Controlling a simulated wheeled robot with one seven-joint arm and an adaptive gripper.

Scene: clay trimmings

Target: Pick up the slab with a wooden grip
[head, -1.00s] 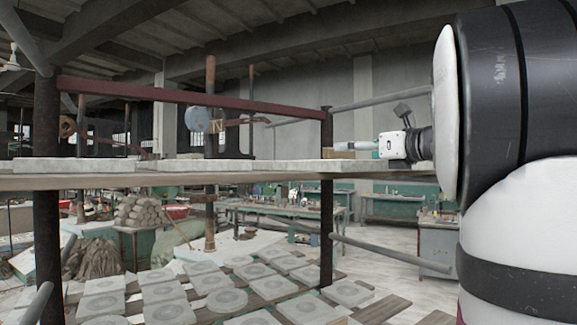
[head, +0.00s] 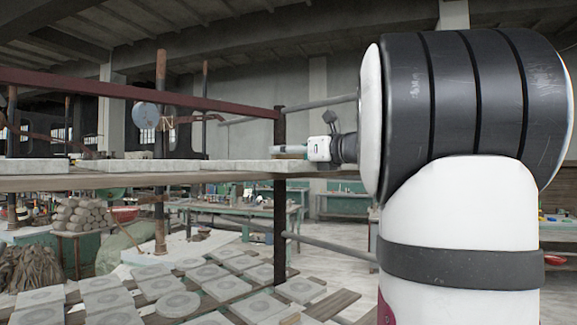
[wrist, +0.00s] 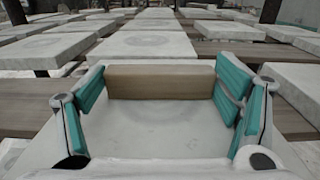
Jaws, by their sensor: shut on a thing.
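The slab with a wooden grip (wrist: 160,128) is pale grey and lies below my fingers in the wrist view. Its wooden grip (wrist: 160,82) is a brown block between my teal finger pads. My gripper (wrist: 160,88) is shut on this grip, with one pad at each end. In the head view my gripper (head: 290,149) is small, at the right end of the raised shelf, level with its top. The grip is too small to make out there. I cannot tell whether the slab is clear of the surface below it.
Several pale slabs (wrist: 150,44) lie close beyond and beside the held one. The shelf (head: 110,182) also carries slabs, with a dark upright post (head: 280,215) and a red rail (head: 140,92) near my gripper. More slabs with round marks (head: 178,304) lie lower down.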

